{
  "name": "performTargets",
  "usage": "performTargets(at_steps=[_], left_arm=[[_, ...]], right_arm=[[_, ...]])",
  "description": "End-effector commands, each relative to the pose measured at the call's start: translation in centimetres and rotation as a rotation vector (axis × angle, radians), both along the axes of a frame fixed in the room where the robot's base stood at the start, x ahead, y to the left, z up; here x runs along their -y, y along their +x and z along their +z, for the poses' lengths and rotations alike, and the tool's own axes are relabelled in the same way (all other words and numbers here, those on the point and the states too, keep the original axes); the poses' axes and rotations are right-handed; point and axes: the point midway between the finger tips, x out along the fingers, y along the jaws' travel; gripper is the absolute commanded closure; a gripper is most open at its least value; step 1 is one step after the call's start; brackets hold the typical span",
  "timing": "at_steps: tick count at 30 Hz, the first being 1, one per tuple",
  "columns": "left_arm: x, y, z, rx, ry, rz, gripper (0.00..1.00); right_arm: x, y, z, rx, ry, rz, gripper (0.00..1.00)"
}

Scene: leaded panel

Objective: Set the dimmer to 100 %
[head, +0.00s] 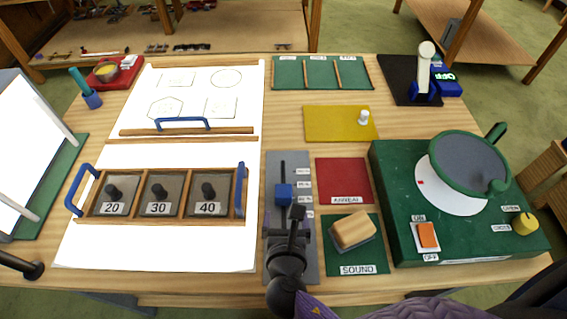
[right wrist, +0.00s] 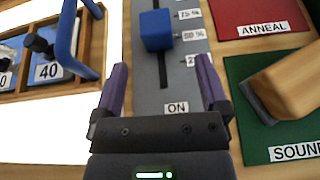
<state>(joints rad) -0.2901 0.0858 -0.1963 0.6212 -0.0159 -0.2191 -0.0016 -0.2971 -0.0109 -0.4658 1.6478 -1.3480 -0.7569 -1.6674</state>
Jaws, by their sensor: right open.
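The dimmer is a grey upright strip (head: 302,262) with a dark slot and a blue slider knob (head: 284,193). Percent labels run up its right side. In the right wrist view the blue knob (right wrist: 157,30) sits level with the 50 % label (right wrist: 193,35), below the 75 % label (right wrist: 188,14). An ON label (right wrist: 176,108) is lower on the strip. My right gripper (head: 287,233) is over the lower part of the strip, nearer the front edge than the knob. In the right wrist view its purple fingers (right wrist: 162,66) are spread and empty, apart from the knob.
A tray with a blue handle and weights marked 20, 30, 40 (head: 245,205) stands left of the strip. Right of it are a red ANNEAL pad (head: 342,178), a tan block (head: 353,230) on the green SOUND pad (head: 370,262), and a green machine (head: 390,185).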

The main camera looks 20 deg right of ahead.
Motion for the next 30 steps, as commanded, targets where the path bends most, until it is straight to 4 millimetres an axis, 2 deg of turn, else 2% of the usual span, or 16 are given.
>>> performTargets(at_steps=[4,9,15,19,25,26,30], left_arm=[[-0.1,-0.3,-0.9,-0.006,0.001,-0.001,0.42],[-0.6,-1.6,-3.4,-0.034,0.010,-0.003,0.42],[-0.8,-1.7,-5.4,-0.038,0.014,-0.005,0.42],[-0.8,-1.6,-5.6,-0.035,0.014,-0.005,0.42],[-0.6,-1.3,-5.4,-0.028,0.010,-0.004,0.42],[-0.5,-1.3,-5.4,-0.027,0.009,-0.004,0.42],[-0.3,-1.2,-5.4,-0.025,0.005,-0.002,0.42]], right_arm=[[-0.1,1.3,-0.8,-0.001,-0.043,0.035,0.06],[1.0,5.0,-2.8,0.000,-0.040,0.032,0.06],[2.0,8.1,-4.0,-0.002,-0.040,0.031,0.06],[2.2,8.8,-4.0,-0.003,-0.038,0.030,0.06],[2.2,8.9,-3.9,-0.003,-0.038,0.030,0.06],[2.2,8.9,-3.9,-0.003,-0.038,0.030,0.10],[2.2,8.9,-3.9,-0.002,-0.037,0.030,0.40]])
